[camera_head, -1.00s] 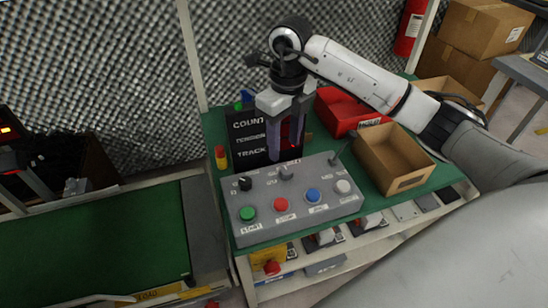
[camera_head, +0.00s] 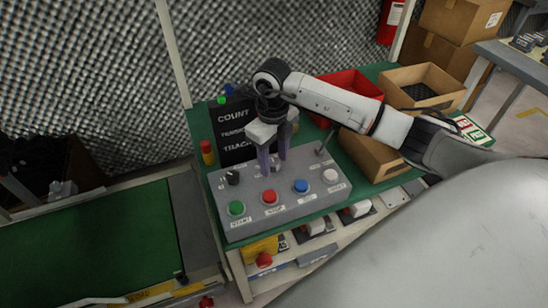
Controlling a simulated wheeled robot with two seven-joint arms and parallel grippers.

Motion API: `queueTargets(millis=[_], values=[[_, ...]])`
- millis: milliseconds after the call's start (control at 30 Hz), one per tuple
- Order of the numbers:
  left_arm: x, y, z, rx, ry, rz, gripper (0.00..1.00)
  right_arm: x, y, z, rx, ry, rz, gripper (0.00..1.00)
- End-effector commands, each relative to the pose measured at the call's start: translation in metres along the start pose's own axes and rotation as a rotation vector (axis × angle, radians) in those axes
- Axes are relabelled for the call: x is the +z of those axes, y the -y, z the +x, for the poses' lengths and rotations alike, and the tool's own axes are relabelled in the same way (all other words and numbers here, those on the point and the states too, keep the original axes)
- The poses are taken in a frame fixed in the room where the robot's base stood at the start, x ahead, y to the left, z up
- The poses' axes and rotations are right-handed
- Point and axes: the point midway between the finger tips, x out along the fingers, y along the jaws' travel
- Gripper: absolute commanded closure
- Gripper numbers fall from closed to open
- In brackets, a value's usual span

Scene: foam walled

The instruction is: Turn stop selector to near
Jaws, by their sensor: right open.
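A grey control box (camera_head: 255,213) stands on the green table, with two selectors along its back row. One is a black knob (camera_head: 233,177) at the left. The other is a grey selector near the middle, mostly hidden by my right gripper. Labels beside both are too small to read, so I cannot tell which is the stop selector. My right gripper (camera_head: 274,166) is open, pointing down, its fingertips over or around the grey selector. I cannot tell whether they touch it. My left gripper is not in view.
The box front has green (camera_head: 236,208), red (camera_head: 270,197), blue (camera_head: 301,186) and white (camera_head: 330,176) buttons. A small lever (camera_head: 322,143) rises at its back right. A black sign (camera_head: 232,140) stands behind. A red bin (camera_head: 356,87) and cardboard box (camera_head: 371,157) are right.

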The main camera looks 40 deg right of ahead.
Motion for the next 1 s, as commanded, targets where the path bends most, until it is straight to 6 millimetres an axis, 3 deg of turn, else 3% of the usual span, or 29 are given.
queueTargets(millis=[100,333,667,1000], values=[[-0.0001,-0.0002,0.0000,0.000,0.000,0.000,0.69,-0.0001,-0.0002,-0.0001,0.000,0.000,0.000,0.58],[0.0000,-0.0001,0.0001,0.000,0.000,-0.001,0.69,-0.0002,-0.0002,-0.0002,0.001,-0.001,0.000,0.96],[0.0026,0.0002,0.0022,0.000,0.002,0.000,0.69,-0.0007,0.0004,0.0003,0.000,-0.001,-0.050,0.96],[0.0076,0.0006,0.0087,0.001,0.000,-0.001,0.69,-0.0006,0.0012,0.0010,-0.002,0.006,-0.285,0.96]])
